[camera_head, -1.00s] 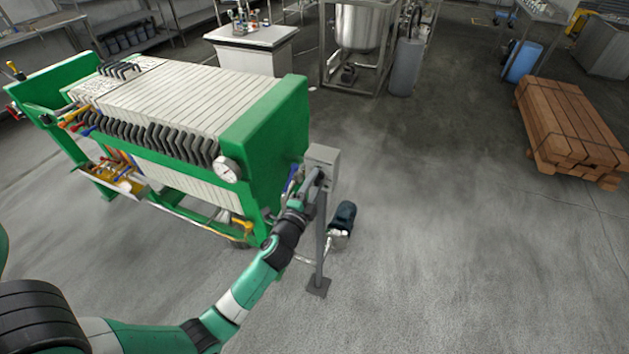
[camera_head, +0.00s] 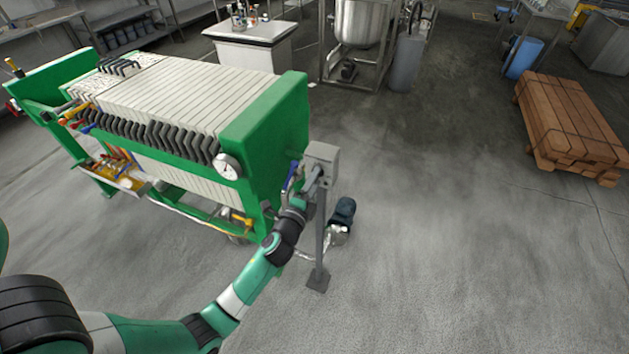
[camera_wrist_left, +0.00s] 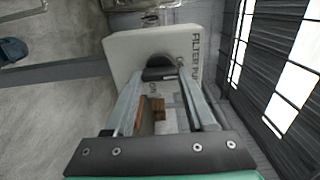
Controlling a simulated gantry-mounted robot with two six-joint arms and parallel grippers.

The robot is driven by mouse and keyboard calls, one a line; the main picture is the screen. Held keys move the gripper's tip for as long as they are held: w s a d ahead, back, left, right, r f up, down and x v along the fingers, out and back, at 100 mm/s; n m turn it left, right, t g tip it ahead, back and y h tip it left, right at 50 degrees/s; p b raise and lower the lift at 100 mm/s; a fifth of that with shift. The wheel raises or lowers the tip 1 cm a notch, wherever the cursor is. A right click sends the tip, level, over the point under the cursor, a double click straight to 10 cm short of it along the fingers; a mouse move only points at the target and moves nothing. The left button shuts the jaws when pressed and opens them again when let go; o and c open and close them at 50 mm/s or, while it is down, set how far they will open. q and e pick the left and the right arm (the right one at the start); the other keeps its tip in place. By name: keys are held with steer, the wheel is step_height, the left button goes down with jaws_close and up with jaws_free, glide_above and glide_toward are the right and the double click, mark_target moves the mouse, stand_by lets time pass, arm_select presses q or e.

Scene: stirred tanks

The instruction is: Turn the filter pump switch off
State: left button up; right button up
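The filter pump switch is a grey box (camera_head: 322,155) on a thin post in the head view, beside the green end of the filter press. In the left wrist view its pale face plate (camera_wrist_left: 118,47) carries partly hidden lettering, "FILTER PU…", and a dark knob (camera_wrist_left: 160,68). My left gripper (camera_wrist_left: 160,80) is right at the box, one finger on each side of the knob, with a clear gap between the fingers. Whether the fingertips touch the knob cannot be told. In the head view my left gripper (camera_head: 313,181) is small and reaches the box's front. My right gripper is not seen.
The filter press (camera_head: 265,130) stands close left of the switch. A dark pump motor (camera_head: 343,211) sits on the floor behind the post (camera_head: 320,235). A wooden stack (camera_head: 565,125) stands far right. The floor between is clear.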

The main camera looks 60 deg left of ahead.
arm_select(q)
steer(key=o, duration=0.4)
steer(key=shift+o, duration=0.2)
steer(key=v, duration=1.1)
steer(key=shift+s+d+b, duration=0.25)
steer(key=shift+b, duration=0.05)
steer(key=shift+w, duration=0.1)
